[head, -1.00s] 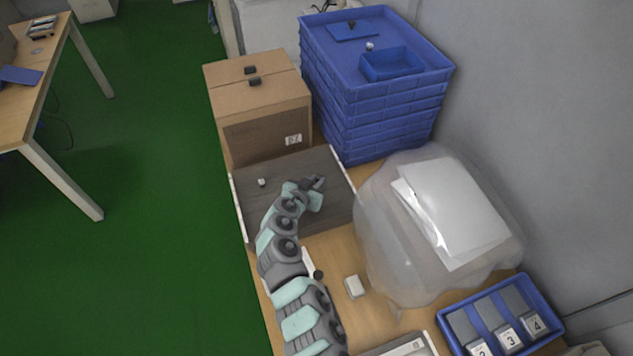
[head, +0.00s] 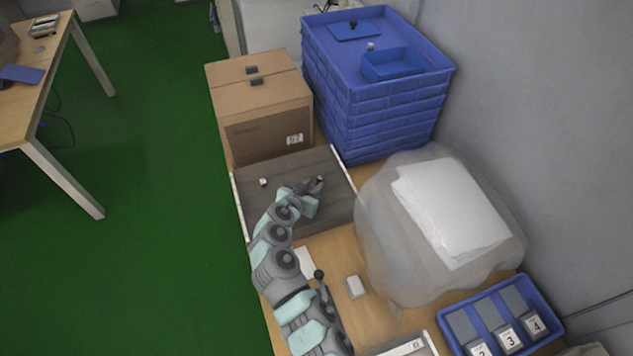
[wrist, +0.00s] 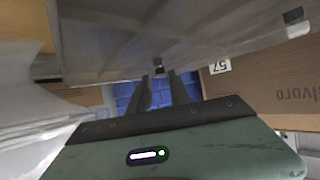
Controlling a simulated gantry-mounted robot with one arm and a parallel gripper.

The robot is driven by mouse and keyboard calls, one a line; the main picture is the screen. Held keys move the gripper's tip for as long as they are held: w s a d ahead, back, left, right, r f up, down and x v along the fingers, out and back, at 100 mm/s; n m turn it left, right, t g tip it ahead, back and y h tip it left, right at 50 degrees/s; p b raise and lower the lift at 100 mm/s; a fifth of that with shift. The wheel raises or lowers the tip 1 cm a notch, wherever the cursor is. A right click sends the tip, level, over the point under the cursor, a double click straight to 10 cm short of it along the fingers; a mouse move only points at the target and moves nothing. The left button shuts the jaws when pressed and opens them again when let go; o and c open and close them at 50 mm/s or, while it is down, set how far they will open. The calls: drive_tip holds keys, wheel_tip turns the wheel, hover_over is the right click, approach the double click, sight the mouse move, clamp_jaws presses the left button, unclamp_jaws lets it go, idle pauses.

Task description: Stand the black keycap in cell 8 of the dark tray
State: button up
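The dark tray (head: 335,205) with pale side walls lies in front of the cardboard box in the head view. Its grey floor also shows in the wrist view (wrist: 220,40); I cannot read any cell number. The black keycap (head: 320,180) stands in the right part of the tray, just beyond my gripper (head: 309,186). The fingers are apart with a gap. A small white keycap (head: 263,182) sits in the tray's left part.
A cardboard box (head: 250,105) bearing two dark keycaps and a stack of blue crates (head: 375,110) stand behind the tray. A clear bag with white sheets (head: 455,210) bulges to the right. A white block (head: 355,286) and a blue numbered bin (head: 545,295) are nearer.

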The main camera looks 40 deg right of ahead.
drive_tip(key=v, duration=0.8)
drive_tip(key=shift+a, duration=0.1)
